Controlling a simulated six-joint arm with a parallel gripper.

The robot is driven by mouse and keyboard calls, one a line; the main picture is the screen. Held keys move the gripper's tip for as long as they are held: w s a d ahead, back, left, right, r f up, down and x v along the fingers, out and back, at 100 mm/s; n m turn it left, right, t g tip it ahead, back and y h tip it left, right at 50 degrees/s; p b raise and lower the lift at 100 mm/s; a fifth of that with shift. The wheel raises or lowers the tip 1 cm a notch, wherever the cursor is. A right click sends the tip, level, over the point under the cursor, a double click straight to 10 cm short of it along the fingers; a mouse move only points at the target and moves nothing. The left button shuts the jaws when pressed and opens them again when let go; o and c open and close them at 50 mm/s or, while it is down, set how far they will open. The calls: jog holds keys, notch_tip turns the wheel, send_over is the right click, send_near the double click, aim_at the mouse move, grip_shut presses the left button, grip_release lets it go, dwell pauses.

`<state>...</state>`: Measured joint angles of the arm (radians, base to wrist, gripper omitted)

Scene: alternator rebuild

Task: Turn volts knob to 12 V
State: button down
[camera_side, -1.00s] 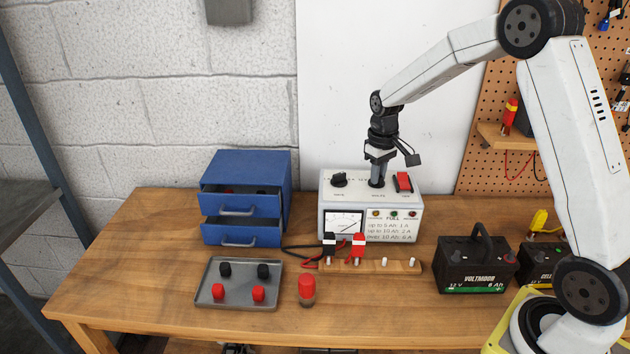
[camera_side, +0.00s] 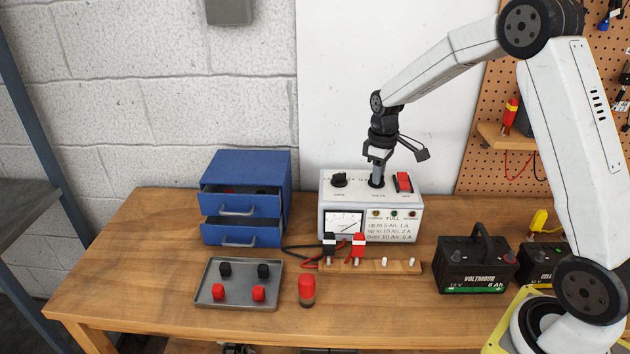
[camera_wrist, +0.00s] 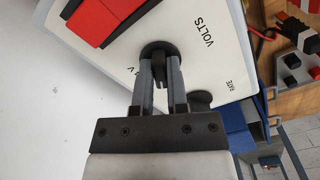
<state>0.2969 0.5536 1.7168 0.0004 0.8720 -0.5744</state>
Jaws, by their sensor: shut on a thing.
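The volts knob (camera_wrist: 156,52) is a round black dial on top of the white charger (camera_side: 372,230). My gripper (camera_wrist: 160,82) is shut on the knob's grip bar, with one finger on each side. In the side view my gripper (camera_side: 377,178) points straight down onto the charger top, and the fingers mostly hide the knob. The word VOLTS shows beside the knob in the wrist view. Part of a V marking shows beside the fingers, but the pointer's setting cannot be read.
A second black knob (camera_side: 339,180) is left of my gripper, and a red switch (camera_side: 403,182) is right. A blue drawer cabinet (camera_side: 250,165), a wooden clip rack (camera_side: 372,267), a grey tray (camera_side: 238,302) and a black battery (camera_side: 478,263) stand around.

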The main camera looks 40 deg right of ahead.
jog(key=c, duration=0.6)
grip_release()
jog(key=shift+c, duration=0.2)
jog(key=shift+r, duration=0.1)
jog(key=shift+r, duration=3.9)
jog(key=s+a+f+m+t, duration=0.1)
jog(key=s+a+f, duration=0.3)
jog(key=s+a, duration=0.3)
jog(key=s+a+f+m+t, duration=0.1)
jog(key=s+a+f, duration=0.3)
jog(key=s, duration=0.6)
jog(key=a+m, duration=0.1)
jog(key=a, duration=0.1)
jog(key=shift+a+f+t, duration=0.25)
jog(key=shift+a+t, duration=0.05)
jog(key=shift+a, duration=0.1)
